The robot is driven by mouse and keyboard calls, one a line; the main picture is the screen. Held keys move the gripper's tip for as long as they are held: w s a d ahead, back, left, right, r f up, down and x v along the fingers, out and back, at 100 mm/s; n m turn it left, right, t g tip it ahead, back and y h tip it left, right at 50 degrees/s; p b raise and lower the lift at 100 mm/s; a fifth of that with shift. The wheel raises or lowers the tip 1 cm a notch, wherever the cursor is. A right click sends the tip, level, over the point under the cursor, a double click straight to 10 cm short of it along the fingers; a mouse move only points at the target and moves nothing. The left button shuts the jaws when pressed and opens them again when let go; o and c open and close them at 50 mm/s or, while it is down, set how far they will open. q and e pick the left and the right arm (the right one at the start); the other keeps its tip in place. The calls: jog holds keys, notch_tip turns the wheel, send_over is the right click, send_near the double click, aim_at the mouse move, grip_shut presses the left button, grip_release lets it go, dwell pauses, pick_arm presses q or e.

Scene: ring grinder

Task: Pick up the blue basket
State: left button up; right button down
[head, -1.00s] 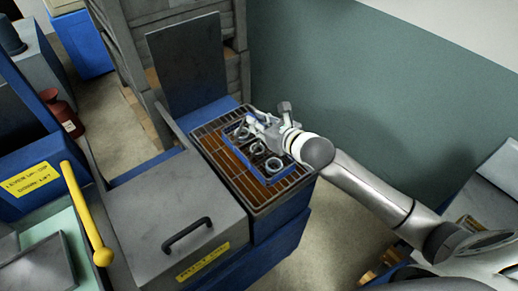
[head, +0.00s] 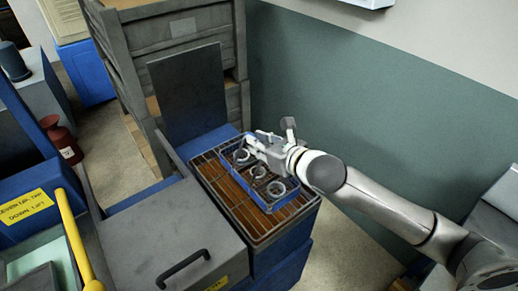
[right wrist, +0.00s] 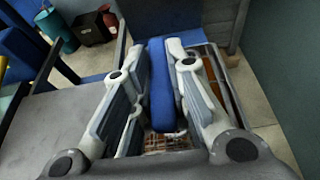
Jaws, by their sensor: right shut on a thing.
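The blue basket (head: 284,203) is over the slatted grate (head: 225,205) of the blue machine in the head view. Several grey metal rings (head: 276,189) lie in it. I cannot tell whether its bottom touches the grate. My right gripper (head: 252,145) is at the basket's far side and hides part of its rim. In the right wrist view, my right gripper (right wrist: 158,55) is shut on the basket's blue rim (right wrist: 165,95), which stands between the two fingers. My left gripper is not in view.
A grey lid with a black handle (head: 183,268) lies left of the grate. An upright dark panel (head: 190,95) stands behind it, with wooden crates (head: 175,33) further back. A green wall (head: 380,110) is on the right. A yellow lever (head: 76,235) is at left.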

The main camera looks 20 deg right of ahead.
pick_arm(q)
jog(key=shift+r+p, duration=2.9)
jog(key=shift+p, duration=0.05)
pick_arm(e)
jog(key=s+a+r, duration=0.2)
jog(key=s+r, duration=0.6)
jog(key=s, duration=0.3)
jog(key=shift+s+a, duration=0.3)
jog(key=shift+s, duration=0.05)
pick_arm(q)
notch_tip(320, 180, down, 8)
jog(key=b, duration=0.8)
pick_arm(e)
jog(key=w+d+r+m+h, duration=0.3)
jog(key=w+d+m+h, duration=0.1)
jog(key=w, duration=0.1)
jog(key=shift+w+d+r+t+h, duration=0.15)
jog(key=shift+w+d+t+h, duration=0.1)
jog(key=shift+t+h, duration=0.15)
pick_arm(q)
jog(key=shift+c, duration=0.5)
